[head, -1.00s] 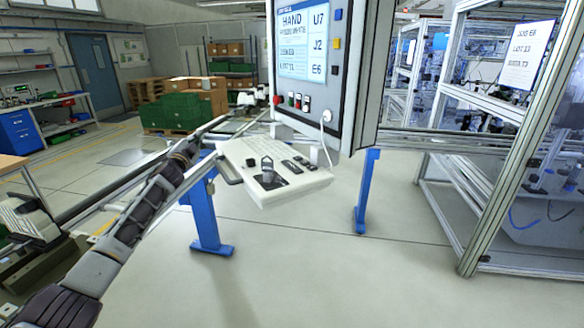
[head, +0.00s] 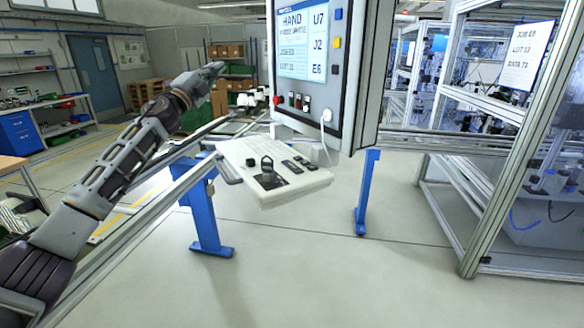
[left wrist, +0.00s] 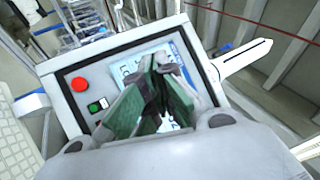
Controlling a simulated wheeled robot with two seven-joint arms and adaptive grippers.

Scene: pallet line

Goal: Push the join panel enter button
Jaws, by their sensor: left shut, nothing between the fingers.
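The join panel (head: 355,60) is a grey box with a lit screen (head: 306,38) at upper centre in the head view. Blue (head: 338,14), yellow (head: 337,43) and black (head: 335,70) buttons line the right of its screen; a red button (head: 277,100) and smaller ones sit below. I cannot tell which is enter. My left gripper (head: 216,69) is shut and empty, raised left of the panel, apart from it. In the left wrist view its fingers (left wrist: 157,82) cover much of the screen; the panel's red button (left wrist: 79,84) and green button (left wrist: 95,107) show beside them. My right gripper is out of view.
A white keyboard shelf (head: 290,188) with a black knob juts out below the panel. Blue legs (head: 205,220) and metal rails stand under and left of it. A framed machine cell (head: 500,150) is at right. The floor in front is clear.

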